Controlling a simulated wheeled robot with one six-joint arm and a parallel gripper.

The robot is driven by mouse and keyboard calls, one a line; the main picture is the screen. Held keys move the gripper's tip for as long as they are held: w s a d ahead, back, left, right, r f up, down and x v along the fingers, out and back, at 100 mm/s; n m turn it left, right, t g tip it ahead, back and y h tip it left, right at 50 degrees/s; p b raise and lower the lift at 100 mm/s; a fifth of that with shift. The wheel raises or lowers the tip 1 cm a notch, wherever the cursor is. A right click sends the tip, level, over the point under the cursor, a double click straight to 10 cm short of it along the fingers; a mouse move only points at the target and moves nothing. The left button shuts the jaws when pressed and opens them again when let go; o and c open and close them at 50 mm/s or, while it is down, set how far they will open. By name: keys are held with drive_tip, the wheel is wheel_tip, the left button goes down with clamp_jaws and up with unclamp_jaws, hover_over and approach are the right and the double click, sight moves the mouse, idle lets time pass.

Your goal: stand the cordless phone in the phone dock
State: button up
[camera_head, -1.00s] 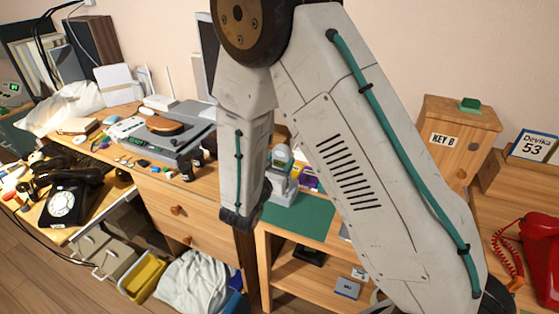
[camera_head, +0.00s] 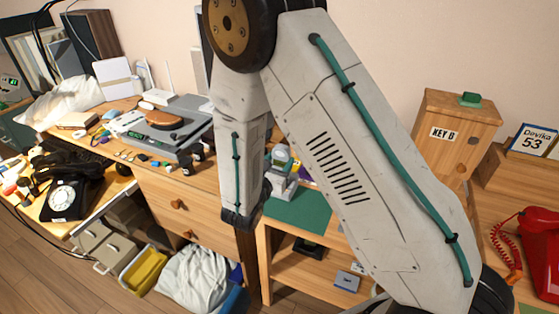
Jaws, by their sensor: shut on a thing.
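My arm crosses the middle of the camera_head view, its forearm hanging down in front of the desk and the low shelf unit. The forearm ends in a dark joint near the shelf unit's left edge. My gripper and whatever it holds do not show. I cannot make out the cordless phone. I cannot pick out the phone dock for certain. A grey-and-white device (camera_head: 281,157) with a rounded top stands just right of the forearm, partly hidden by it. A small dark item (camera_head: 308,249) lies on the shelf below the green mat (camera_head: 298,212).
A black rotary phone (camera_head: 66,200) stands at the left, and a red phone (camera_head: 541,250) at the right edge. A wooden KEY B box (camera_head: 455,138) stands at the back right. A turntable (camera_head: 165,122) and small items crowd the desk. A yellow bin (camera_head: 143,270) is on the floor.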

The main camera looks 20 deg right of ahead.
drive_tip(key=shift+f, duration=0.3)
drive_tip(key=shift+c, duration=1)
drive_tip(key=o, duration=1.4)
drive_tip(key=shift+c, duration=0.2)
